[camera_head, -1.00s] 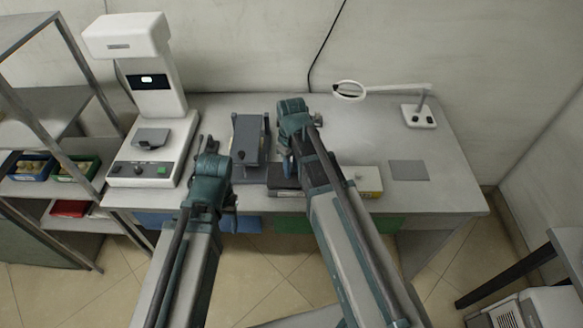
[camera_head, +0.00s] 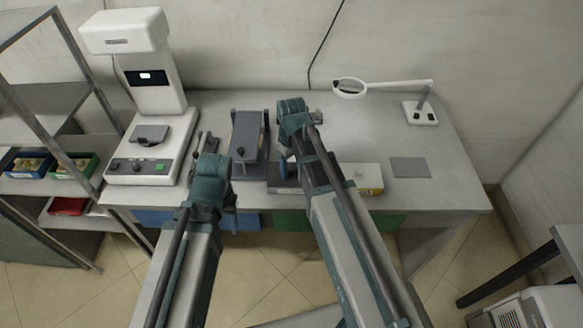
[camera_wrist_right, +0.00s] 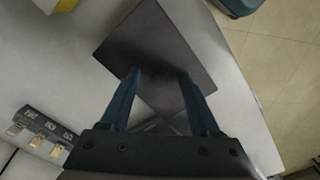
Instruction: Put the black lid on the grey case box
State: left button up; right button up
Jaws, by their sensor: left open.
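My right gripper (camera_wrist_right: 158,73) shows two blue fingers spread apart in the right wrist view. A flat dark square (camera_wrist_right: 155,48), which looks like the black lid, lies beyond and between the fingertips. I see nothing clamped there. In the head view a dark, low rectangular object (camera_head: 284,187) is at the table's front edge, under my right gripper (camera_head: 284,160) and partly covered by its arm. I cannot tell the lid from a box beneath it. My left gripper (camera_head: 228,208) is open and empty near the front edge. No grey case box can be surely made out.
A grey stand (camera_head: 247,135) is left of my right gripper. A white-and-yellow box (camera_head: 368,178) and a flat grey plate (camera_head: 409,167) lie to the right. A white instrument (camera_head: 150,150) and a magnifier lamp (camera_head: 420,112) stand on the table.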

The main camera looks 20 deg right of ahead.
aim_at(291, 170)
jog(key=shift+r, duration=0.1)
notch_tip(291, 170, up, 14)
jog(key=p, duration=1.4)
jog(key=shift+f, duration=0.2)
jog(key=s+a+f+m+h+b, duration=0.1)
jog(key=s+a+m, duration=0.1)
jog(key=s+a, duration=0.8)
jog(key=s, duration=0.4)
jog(key=shift+s+a, duration=0.15)
jog(key=shift+a, duration=0.05)
